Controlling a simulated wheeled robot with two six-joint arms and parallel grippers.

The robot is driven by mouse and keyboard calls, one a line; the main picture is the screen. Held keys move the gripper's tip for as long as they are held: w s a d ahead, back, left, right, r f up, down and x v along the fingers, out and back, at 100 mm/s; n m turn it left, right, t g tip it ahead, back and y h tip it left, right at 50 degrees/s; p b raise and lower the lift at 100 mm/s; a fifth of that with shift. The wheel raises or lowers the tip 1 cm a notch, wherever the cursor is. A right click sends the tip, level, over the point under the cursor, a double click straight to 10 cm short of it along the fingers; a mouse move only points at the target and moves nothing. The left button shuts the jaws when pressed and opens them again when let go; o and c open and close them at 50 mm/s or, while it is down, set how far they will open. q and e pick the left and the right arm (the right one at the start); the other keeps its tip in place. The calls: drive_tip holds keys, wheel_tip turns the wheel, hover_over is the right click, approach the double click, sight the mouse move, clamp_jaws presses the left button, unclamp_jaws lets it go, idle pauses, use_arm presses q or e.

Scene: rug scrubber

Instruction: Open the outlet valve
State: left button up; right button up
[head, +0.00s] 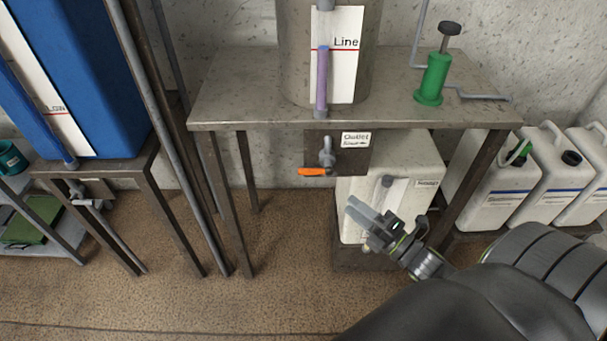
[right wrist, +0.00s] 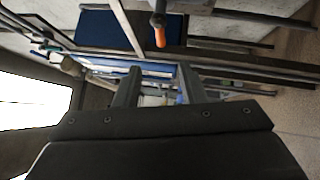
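The outlet valve (head: 327,155) is a grey fitting on a dark plate under the front edge of the metal table, beside a label reading "Outlet". Its orange-tipped lever (head: 313,171) points left, roughly level. In the right wrist view the orange lever end (right wrist: 160,36) shows beyond and above the fingers. My right gripper (head: 359,209) is below and to the right of the lever, apart from it, in front of a white container. Its two fingers (right wrist: 160,85) stand apart with nothing between them. My left gripper is not in view.
A grey tank (head: 291,50) with a purple sight tube and the metal table (head: 230,100) stand above the valve. A white container (head: 410,207) sits beneath. A green pump (head: 433,80) is on the table. A blue tank (head: 85,70) stands left. The floor in front is clear.

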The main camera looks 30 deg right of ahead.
sight(308, 171)
drive_tip(key=p+x, duration=0.2)
drive_tip(key=x, duration=1.3)
drive_tip(key=shift+w+p, duration=0.25)
drive_tip(key=shift+p, duration=0.05)
clamp_jaws()
